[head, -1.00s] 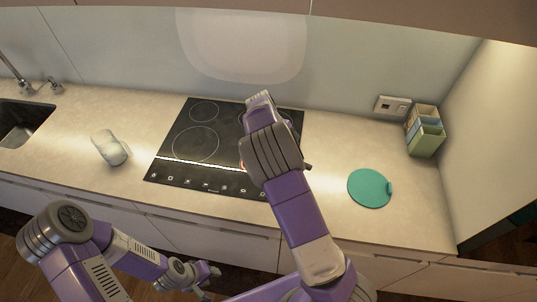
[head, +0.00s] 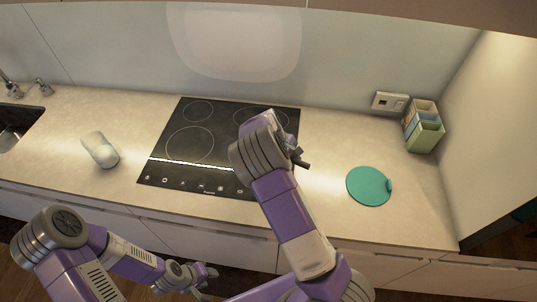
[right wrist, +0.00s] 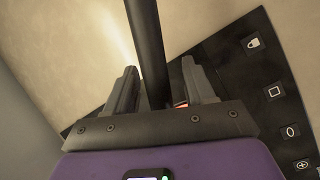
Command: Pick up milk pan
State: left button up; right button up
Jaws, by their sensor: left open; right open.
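A black bar (right wrist: 146,40), which looks like the milk pan's handle, runs between the two fingers of my right gripper (right wrist: 152,92) in the right wrist view. The fingers are open on either side of it; I cannot tell whether either touches it. In the head view my right gripper (head: 293,152) is at the right edge of the cooktop, partly behind my wrist. A dark handle end (head: 304,165) sticks out beside it. The pan's body is hidden. My left gripper (head: 205,278) is open and empty, low in front of the counter.
The black cooktop (head: 190,143) has touch symbols along its front. A round teal board (head: 368,187) lies to the right.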

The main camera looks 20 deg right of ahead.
grip_shut()
jog(key=shift+w, duration=0.1)
jog(key=shift+r, duration=0.15)
